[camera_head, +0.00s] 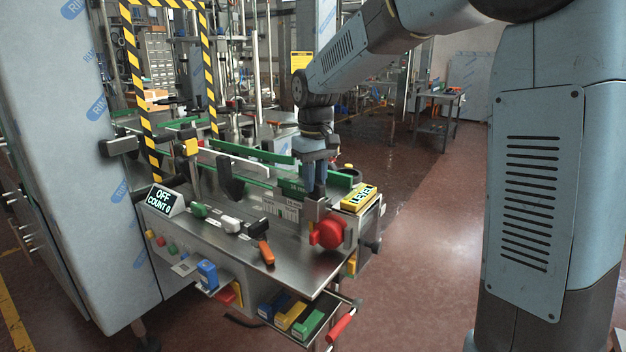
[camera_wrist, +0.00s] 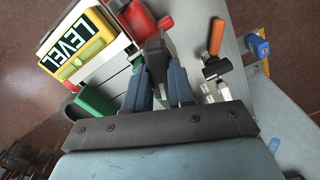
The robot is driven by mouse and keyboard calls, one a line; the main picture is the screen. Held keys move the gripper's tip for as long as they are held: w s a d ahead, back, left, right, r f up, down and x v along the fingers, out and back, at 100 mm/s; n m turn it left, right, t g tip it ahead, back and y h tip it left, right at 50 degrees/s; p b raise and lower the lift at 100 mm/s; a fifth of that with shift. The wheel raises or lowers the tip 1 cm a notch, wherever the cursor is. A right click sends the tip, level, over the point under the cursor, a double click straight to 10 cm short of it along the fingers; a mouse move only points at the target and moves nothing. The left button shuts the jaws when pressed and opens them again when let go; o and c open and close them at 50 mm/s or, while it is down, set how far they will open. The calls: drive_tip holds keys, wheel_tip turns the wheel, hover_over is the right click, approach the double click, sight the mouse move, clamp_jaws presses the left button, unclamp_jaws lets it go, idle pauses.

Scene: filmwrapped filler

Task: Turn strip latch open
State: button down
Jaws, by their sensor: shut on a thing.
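My gripper (camera_wrist: 162,88) points down at the right end of the steel worktop. In the wrist view its two blue-grey fingers are shut on a dark grey upright piece (camera_wrist: 153,52), which I take to be the strip latch. Its lower part is hidden between the fingers. In the head view my gripper (camera_head: 316,190) is just behind a big red knob (camera_head: 328,233). The arm and fingers hide most of the latch there, so its turned angle cannot be told. The red knob (camera_wrist: 132,16) also shows beside the latch in the wrist view.
A yellow LEVEL display (camera_head: 358,198) stands close to the right of my gripper. Green guide rails (camera_head: 250,152) run behind.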

drive_tip(key=shift+w+n, duration=0.1)
drive_tip(key=shift+n, duration=2.2)
drive_tip(key=shift+d, duration=0.1)
drive_tip(key=c, duration=1)
unclamp_jaws()
drive_tip(key=shift+o, duration=0.2)
wheel_tip(320, 180, up, 14)
drive_tip(key=shift+f, duration=0.15)
